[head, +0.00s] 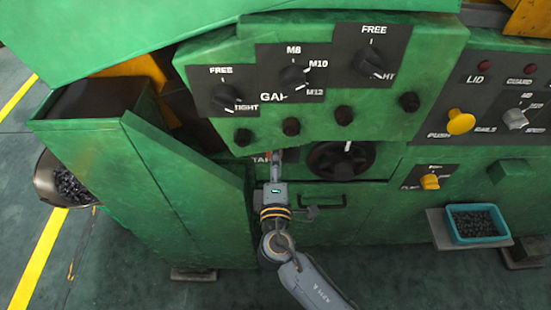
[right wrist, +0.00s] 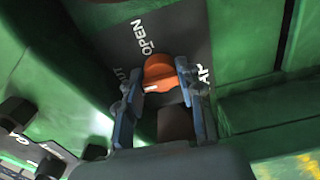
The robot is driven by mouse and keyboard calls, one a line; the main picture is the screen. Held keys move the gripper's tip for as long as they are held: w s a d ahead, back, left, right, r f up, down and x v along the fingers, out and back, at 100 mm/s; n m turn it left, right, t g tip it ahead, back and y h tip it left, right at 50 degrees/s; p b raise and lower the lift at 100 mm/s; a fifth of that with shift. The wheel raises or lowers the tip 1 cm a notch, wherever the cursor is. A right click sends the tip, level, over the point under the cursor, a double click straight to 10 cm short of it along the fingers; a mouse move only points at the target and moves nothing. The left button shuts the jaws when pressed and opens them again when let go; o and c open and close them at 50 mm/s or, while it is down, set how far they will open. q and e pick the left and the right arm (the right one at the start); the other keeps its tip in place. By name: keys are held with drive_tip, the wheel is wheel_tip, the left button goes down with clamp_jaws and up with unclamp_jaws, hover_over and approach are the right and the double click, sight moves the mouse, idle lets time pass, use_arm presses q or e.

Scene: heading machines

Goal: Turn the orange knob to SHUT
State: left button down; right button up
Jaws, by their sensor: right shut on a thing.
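The orange knob (right wrist: 159,72) shows in the right wrist view on a dark panel (right wrist: 180,30), with the word OPEN above it and the visible end of the word SHUT to its left. A small white mark shows near the knob's lower edge; I cannot tell for sure which word it lines up with. My right gripper (right wrist: 160,88) is shut on the knob, one finger on each side. In the head view my right gripper (head: 276,162) reaches under the overhanging control box and mostly hides the knob. My left gripper is not in view.
The green control box (head: 200,75) with black knobs overhangs my right gripper. A large black dial (head: 340,160) sits close to its right, and a green panel (head: 185,185) stands to its left. A blue bin (head: 478,224) of dark parts is at the right.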

drive_tip(key=o, duration=1.2)
drive_tip(key=s, duration=1.2)
